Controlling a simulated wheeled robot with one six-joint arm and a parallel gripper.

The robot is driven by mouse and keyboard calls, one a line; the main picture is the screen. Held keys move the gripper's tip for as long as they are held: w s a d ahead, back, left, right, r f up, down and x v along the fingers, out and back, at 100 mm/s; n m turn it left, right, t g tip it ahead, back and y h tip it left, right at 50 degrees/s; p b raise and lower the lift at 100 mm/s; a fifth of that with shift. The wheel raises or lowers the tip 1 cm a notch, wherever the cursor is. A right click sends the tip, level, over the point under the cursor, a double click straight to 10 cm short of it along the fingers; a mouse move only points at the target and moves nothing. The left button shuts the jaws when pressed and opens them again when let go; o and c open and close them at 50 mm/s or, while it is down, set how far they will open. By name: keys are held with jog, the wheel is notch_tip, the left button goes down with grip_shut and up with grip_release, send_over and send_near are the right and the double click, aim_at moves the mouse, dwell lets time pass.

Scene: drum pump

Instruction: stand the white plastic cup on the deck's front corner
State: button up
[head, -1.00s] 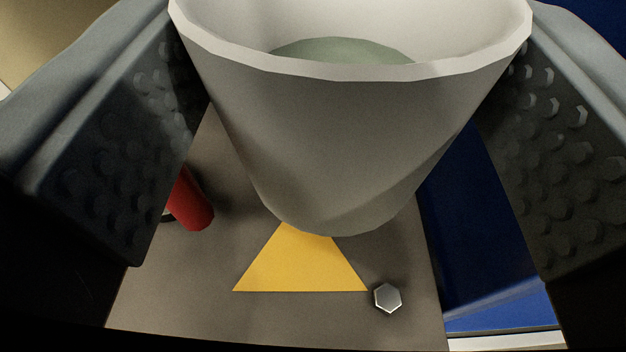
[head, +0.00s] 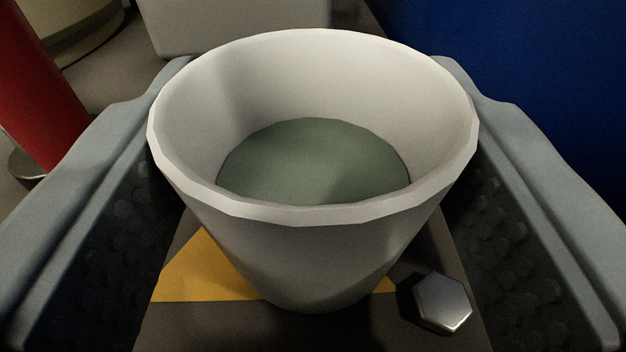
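The white plastic cup (head: 310,250) fills the middle of the view, upright, with its open mouth toward me. A grey-green round surface shows inside it. My gripper (head: 313,130) has one finger on each side of the cup, and both pads meet its sides near the rim. The cup's lower end is in front of a yellow triangle (head: 200,270) on the brown-grey deck (head: 230,328) and covers much of it. I cannot tell whether the base touches the deck.
A hex bolt head (head: 441,303) sticks up from the deck just right of the cup's base. A red post (head: 38,90) stands at the left, a blue surface (head: 500,80) at the right. A pale block (head: 250,22) is behind the cup.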

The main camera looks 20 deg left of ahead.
jog(key=shift+f, duration=0.15)
jog(key=o, duration=1)
jog(key=v, duration=1.2)
